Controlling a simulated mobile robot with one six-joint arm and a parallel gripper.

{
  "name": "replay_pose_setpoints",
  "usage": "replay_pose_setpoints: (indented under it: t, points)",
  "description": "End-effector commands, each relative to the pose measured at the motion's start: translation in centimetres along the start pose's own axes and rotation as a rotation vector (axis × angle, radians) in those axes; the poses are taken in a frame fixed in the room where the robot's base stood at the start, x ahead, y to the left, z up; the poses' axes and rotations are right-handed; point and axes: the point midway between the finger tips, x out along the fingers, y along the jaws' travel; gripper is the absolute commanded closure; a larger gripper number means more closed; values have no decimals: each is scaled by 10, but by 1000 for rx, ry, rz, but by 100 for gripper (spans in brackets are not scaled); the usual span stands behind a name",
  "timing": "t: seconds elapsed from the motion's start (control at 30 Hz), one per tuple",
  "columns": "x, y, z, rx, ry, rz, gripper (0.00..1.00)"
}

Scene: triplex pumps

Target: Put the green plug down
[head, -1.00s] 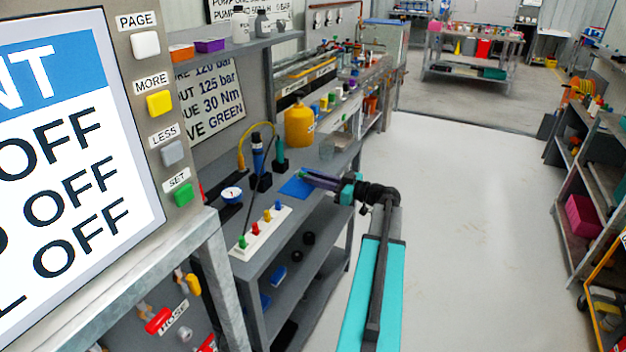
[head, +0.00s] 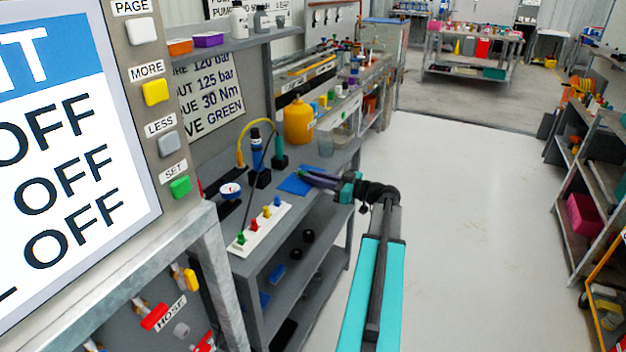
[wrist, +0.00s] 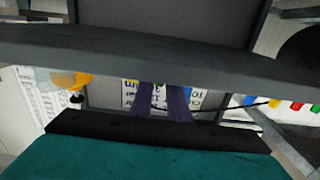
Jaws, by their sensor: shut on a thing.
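My gripper (head: 307,172) reaches in from the right over the blue mat (head: 291,186) on the grey bench. Its dark purple fingers also show in the wrist view (wrist: 162,102). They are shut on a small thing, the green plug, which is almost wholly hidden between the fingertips. I cannot tell whether it touches the mat. A white strip (head: 262,230) to the left of the mat bears small coloured pieces: green (head: 241,238), red, yellow and blue. The strip's pieces also show at the right of the wrist view.
A dark blue bottle-like tool (head: 256,146) with a yellow hose and a teal upright piece (head: 279,150) stand behind the mat. A round gauge (head: 230,190) lies to the left. A yellow-orange jug (head: 298,121) stands farther back. A display panel (head: 60,130) fills the near left.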

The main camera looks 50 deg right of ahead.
Motion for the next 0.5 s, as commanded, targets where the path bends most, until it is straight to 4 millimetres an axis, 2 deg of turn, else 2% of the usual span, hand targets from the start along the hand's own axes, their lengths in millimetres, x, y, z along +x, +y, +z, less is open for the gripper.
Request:
replay_pose_setpoints:
  t: [0.07, 0.1, 0.2, 0.5]
  points:
    - [0, 0, 2, 0, 1, 0, 100]
    - [0, 0, 1, 0, 0, 0, 80]
    - [0, 0, 1, 0, 0, 0, 66]
    - [0, 0, 1, 0, 0, 0, 66]
